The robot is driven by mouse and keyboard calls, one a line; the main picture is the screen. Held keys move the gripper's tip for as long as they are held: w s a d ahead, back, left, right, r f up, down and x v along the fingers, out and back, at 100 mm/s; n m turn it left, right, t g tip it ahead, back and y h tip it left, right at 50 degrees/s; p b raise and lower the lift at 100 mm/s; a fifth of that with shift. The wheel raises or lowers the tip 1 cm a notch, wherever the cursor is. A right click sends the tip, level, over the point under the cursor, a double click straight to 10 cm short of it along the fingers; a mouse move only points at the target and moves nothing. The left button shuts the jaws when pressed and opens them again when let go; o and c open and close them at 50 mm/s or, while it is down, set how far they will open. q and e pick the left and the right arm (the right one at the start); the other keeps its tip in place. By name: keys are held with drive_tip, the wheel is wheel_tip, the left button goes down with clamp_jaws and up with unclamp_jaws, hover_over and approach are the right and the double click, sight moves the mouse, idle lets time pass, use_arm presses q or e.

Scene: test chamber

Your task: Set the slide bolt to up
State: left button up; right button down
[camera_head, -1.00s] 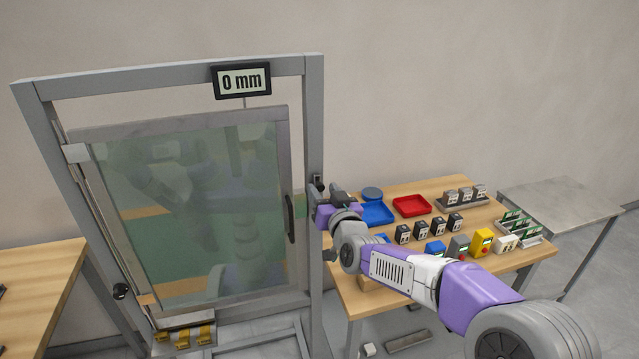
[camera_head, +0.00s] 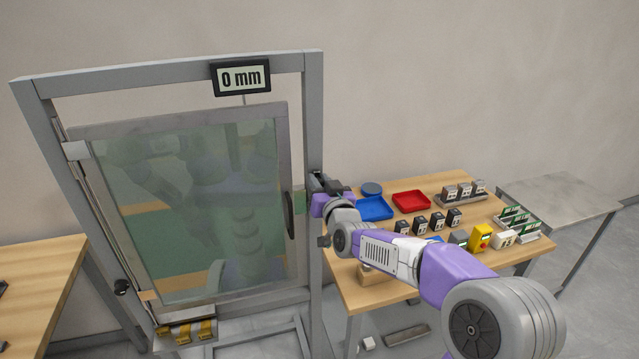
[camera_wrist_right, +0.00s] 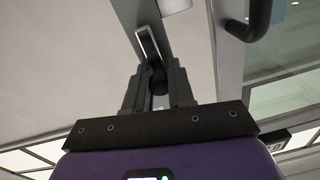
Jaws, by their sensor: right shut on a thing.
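The slide bolt (camera_wrist_right: 157,80) shows in the right wrist view as a dark knob between my right gripper's fingers, below the end of a pale-edged slot plate (camera_wrist_right: 148,42) on the grey frame post. My right gripper (camera_wrist_right: 158,72) is shut on the knob. In the head view my right gripper (camera_head: 317,183) is at the right post of the door frame (camera_head: 314,120), about level with the upper part of the door handle (camera_head: 290,215). It hides most of the bolt there. My left gripper is not in view.
The framed glass door (camera_head: 190,220) stands left of the gripper, with a display (camera_head: 241,78) reading 0 mm above it. A wooden table (camera_head: 350,285) to the right holds blue and red trays and several small devices. A grey table (camera_head: 560,195) stands farther right.

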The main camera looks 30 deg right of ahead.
sight(314, 158)
wheel_tip(314, 158, up, 5)
drive_tip(key=shift+a+r+p, duration=0.1)
drive_tip(key=shift+p, duration=1.15)
drive_tip(key=c, duration=1)
unclamp_jaws()
drive_tip(key=shift+s, duration=0.45)
drive_tip(key=s, duration=0.3)
drive_tip(key=s+a+b, duration=0.1)
drive_tip(key=s, duration=0.2)
drive_tip(key=shift+s+a+b, duration=0.2)
drive_tip(key=shift+s+b, duration=0.05)
drive_tip(key=shift+b, duration=0.05)
